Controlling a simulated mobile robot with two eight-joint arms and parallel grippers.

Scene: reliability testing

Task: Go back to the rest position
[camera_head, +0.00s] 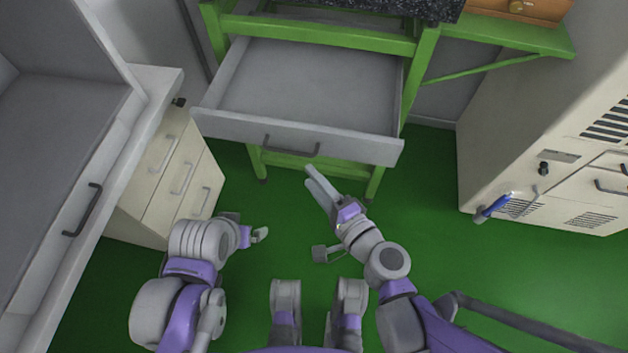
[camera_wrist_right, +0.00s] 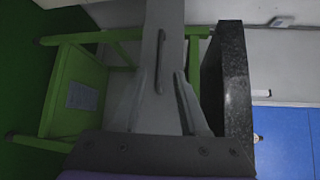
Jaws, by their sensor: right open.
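My right gripper (camera_head: 313,176) is open and empty just in front of the pulled-out drawer (camera_head: 360,147). In the right wrist view, its two fingers (camera_wrist_right: 157,95) point at the drawer front, with the drawer handle (camera_wrist_right: 160,60) showing between them farther ahead. The dark handle (camera_head: 292,147) also shows in the head view, slightly left of the fingertips. I cannot tell whether the fingers touch the drawer front. My left gripper (camera_head: 260,235) is low over the green floor, near the small cabinet; its finger opening is not clear.
The drawer sits in a green frame (camera_head: 424,70) with a dark speckled top (camera_head: 390,6). A white cabinet with drawers (camera_head: 172,180) stands left, beside a grey-white bench (camera_head: 130,120). A beige machine (camera_head: 510,110) with a blue-handled item (camera_head: 492,207) stands right. Green floor (camera_head: 450,260) is free between.

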